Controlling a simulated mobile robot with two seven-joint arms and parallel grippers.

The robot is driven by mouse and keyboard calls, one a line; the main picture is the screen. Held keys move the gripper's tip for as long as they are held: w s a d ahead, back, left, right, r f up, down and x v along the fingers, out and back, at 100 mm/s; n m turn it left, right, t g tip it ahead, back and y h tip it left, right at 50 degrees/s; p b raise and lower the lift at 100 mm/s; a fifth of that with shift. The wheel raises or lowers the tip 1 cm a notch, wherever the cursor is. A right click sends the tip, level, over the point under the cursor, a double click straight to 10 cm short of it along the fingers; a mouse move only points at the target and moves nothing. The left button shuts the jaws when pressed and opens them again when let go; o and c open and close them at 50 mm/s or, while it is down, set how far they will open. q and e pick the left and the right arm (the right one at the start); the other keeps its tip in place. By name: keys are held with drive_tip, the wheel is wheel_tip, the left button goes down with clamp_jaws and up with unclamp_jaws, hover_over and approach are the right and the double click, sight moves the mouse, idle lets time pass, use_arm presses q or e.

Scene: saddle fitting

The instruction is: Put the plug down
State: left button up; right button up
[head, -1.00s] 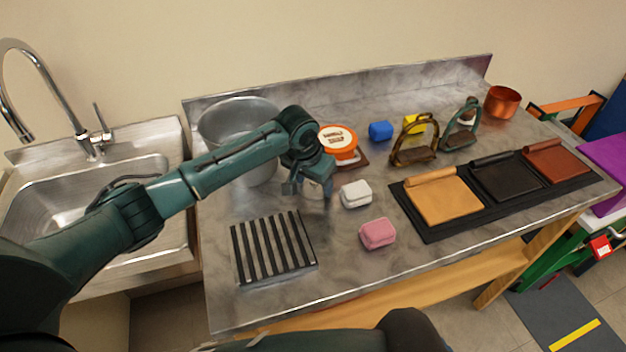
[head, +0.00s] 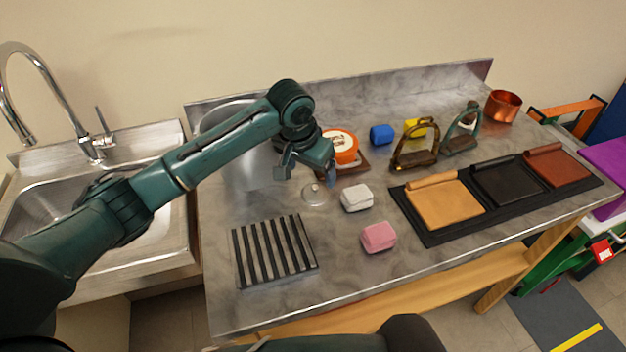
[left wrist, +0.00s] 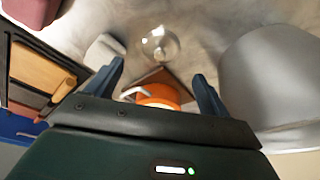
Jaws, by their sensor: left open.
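The plug (head: 314,195) is a small, pale, shiny disc with a knob on top. It rests knob up on the grey counter, left of the white block; it also shows in the left wrist view (left wrist: 160,45). My left gripper (head: 307,174) is open and empty, above the counter just behind the plug and apart from it. In the left wrist view the two fingers of the gripper (left wrist: 161,80) stand wide apart with nothing between them. My right gripper is not in view.
A steel pot (head: 245,165) stands behind, left of the gripper. An orange-and-white tub (head: 343,147) is close to its right. A white block (head: 356,198), a pink block (head: 378,237) and a striped rack (head: 274,250) lie nearer the front. The sink (head: 150,215) is at left.

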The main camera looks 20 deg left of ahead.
use_arm(q)
drive_tip(key=v, duration=0.5)
drive_tip(key=shift+r, duration=0.2)
